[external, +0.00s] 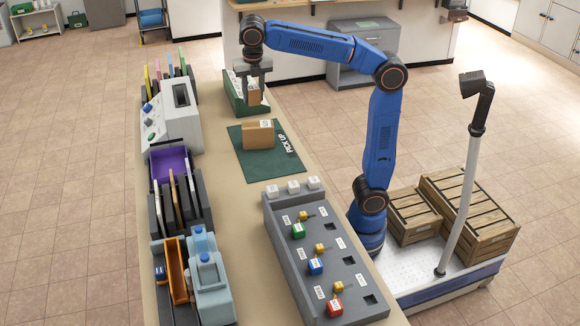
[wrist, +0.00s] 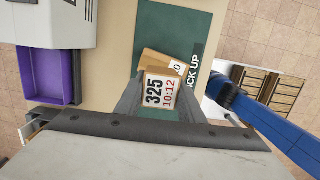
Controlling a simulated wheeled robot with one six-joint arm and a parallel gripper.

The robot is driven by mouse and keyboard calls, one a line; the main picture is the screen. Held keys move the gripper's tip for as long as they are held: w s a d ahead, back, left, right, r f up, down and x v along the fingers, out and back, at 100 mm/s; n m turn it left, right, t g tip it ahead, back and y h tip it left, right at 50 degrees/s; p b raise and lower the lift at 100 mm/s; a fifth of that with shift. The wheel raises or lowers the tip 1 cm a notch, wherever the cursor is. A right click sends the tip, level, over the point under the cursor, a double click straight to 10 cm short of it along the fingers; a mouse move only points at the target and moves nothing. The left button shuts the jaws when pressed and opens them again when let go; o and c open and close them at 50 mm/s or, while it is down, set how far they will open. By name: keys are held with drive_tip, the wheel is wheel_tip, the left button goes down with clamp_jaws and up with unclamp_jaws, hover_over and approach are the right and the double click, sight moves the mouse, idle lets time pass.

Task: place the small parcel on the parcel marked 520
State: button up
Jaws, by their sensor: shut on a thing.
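The small parcel (external: 254,96) is brown with a white label. In the wrist view, the small parcel (wrist: 159,92) reads 325 and 10:12 and sits between both fingers. My gripper (external: 257,86) is shut on it and points down, beyond the mat in the external view. A larger brown parcel (external: 257,136) stands on the green PICK UP mat (external: 245,168). In the wrist view the larger parcel (wrist: 165,60) shows partly behind the held one; only a 0 of its label shows, so I cannot read its full number.
A green tray (external: 236,100) is behind and below my gripper. A grey panel (external: 285,243) with coloured blocks is at the front of the counter. A grey machine (external: 178,125), a purple bin (external: 170,163) and several dividers line the left side. The mat around the larger parcel is clear.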

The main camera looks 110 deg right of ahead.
sight(257, 124)
drive_tip(key=shift+s+d+r, duration=0.15)
drive_tip(key=shift+s+d, duration=0.05)
drive_tip(key=shift+s, duration=0.25)
drive_tip(key=shift+s+f, duration=0.15)
drive_tip(key=shift+f, duration=0.15)
drive_tip(key=shift+d+f, duration=0.1)
drive_tip(key=shift+f, duration=4.5)
drive_tip(key=shift+f, duration=0.1)
drive_tip(key=o, duration=1.1)
drive_tip(key=r, duration=0.4)
drive_tip(key=a+r, duration=0.1)
drive_tip(key=r, duration=0.7)
drive_tip(key=shift+a, duration=0.4)
